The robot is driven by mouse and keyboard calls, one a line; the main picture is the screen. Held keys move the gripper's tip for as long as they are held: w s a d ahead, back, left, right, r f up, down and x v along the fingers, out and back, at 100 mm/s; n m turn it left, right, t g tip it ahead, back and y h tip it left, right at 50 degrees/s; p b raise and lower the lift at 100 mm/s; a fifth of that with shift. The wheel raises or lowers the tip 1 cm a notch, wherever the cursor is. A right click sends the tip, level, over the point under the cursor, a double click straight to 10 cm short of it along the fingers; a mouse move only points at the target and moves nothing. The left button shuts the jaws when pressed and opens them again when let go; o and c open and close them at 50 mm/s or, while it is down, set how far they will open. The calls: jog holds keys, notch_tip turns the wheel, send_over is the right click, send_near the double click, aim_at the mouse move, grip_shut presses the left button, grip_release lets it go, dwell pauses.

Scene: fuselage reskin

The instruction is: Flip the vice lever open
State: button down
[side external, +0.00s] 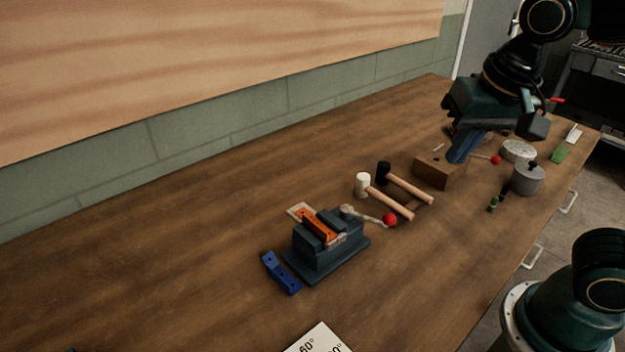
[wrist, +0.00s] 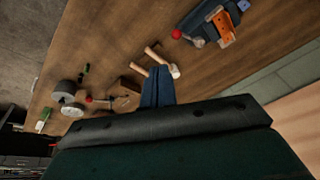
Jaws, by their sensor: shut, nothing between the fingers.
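The dark blue vice (side external: 322,262) stands on the wooden bench, with an orange part (side external: 320,229) between its jaws. Its metal lever (side external: 361,214) points right and ends in a red ball (side external: 390,219). In the wrist view the vice (wrist: 207,25) is at the upper right, with the red ball (wrist: 176,33) on its left side. My gripper (side external: 459,155) is shut and empty, pointing down above the wooden block, well apart from the vice and lever. Its blue fingers (wrist: 158,73) show closed together in the wrist view.
Two mallets, one white-headed (side external: 363,184) and one black-headed (side external: 384,171), lie between vice and gripper. A wooden block (side external: 432,175), another red ball (side external: 496,160) and a grey pot (side external: 528,181) are right. A blue bracket (side external: 281,273) lies left of the vice. The bench's left is clear.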

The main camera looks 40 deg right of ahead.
jog(key=w+a+f+m+g+h, duration=0.1)
jog(key=w+a+f+m, duration=0.1)
jog(key=w+a+m, duration=0.1)
jog(key=w+a+f+m+g+h, duration=0.1)
jog(key=w+a+f+m, duration=0.1)
jog(key=a+m, duration=0.4)
jog(key=w+a, duration=0.1)
jog(key=a, duration=0.1)
jog(key=shift+a+f+m+g, duration=0.3)
jog(key=shift+f, duration=0.05)
jog(key=shift+w+f, duration=0.1)
jog(key=w+d+f, duration=0.1)
jog(key=d+f, duration=0.5)
jog(key=f, duration=0.4)
jog(key=shift+w+f, duration=0.15)
jog(key=shift+f, duration=0.2)
